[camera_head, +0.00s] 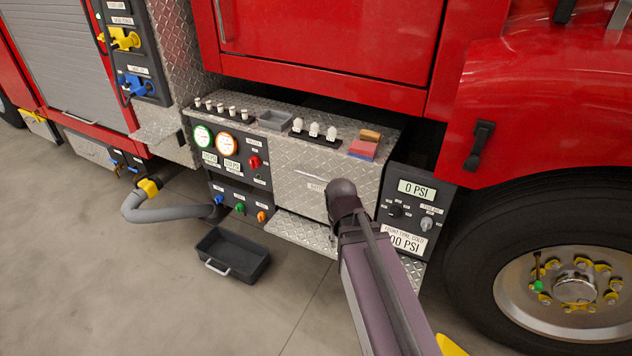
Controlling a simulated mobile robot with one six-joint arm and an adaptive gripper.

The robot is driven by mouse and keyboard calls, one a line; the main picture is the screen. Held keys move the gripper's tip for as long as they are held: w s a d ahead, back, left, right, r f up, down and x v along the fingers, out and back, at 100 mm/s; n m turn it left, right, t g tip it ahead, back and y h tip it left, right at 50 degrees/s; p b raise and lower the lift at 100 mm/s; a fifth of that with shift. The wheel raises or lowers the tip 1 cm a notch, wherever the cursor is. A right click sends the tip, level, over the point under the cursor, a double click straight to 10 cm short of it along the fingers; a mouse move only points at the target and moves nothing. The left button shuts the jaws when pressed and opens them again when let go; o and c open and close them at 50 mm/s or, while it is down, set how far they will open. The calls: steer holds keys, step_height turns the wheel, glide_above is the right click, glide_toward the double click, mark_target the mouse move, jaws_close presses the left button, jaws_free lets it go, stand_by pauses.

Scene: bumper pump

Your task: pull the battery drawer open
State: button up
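The battery drawer (300,195) has a diamond-plate front in the low bumper unit, between the gauge panel and the tyre-pressure panel. A thin pale handle bar (311,173) runs across its front, with a label below that is partly covered by my arm. The drawer front looks about flush with the unit, with no clear gap showing. My arm reaches up from the bottom right, and its dark rounded joint covers the lower right part of the drawer front. My gripper is hidden behind the arm, so its fingers and any contact with the handle do not show.
A gauge panel (226,152) is left of the drawer and a 0 PSI panel (411,213) is right. A step plate (300,232) juts out below. A black bin (233,255) and grey hose (170,212) lie on the floor. A large wheel (500,225) stands right.

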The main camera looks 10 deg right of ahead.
steer(key=w+d+f+n+t+h+b, duration=0.1)
steer(key=w+f+n+t+h+b, duration=0.15)
steer(key=w+f+b, duration=0.5)
steer(key=n+t+h+b, duration=0.6)
steer(key=n+t+b, duration=0.3)
steer(key=b, duration=0.7)
glide_toward(316, 177)
steer(key=s+a+m, duration=0.1)
steer(key=s+a, duration=0.1)
steer(key=s, duration=0.1)
steer(key=shift+w+t, duration=0.2)
steer(key=shift+t, duration=0.15)
steer(key=shift+w+d+f, duration=0.1)
steer(key=b+x, duration=0.2)
steer(key=x, duration=1.1)
steer(key=shift+w+d+f+b, duration=0.1)
steer(key=shift+w+f+b, duration=0.1)
steer(key=shift+b, duration=0.2)
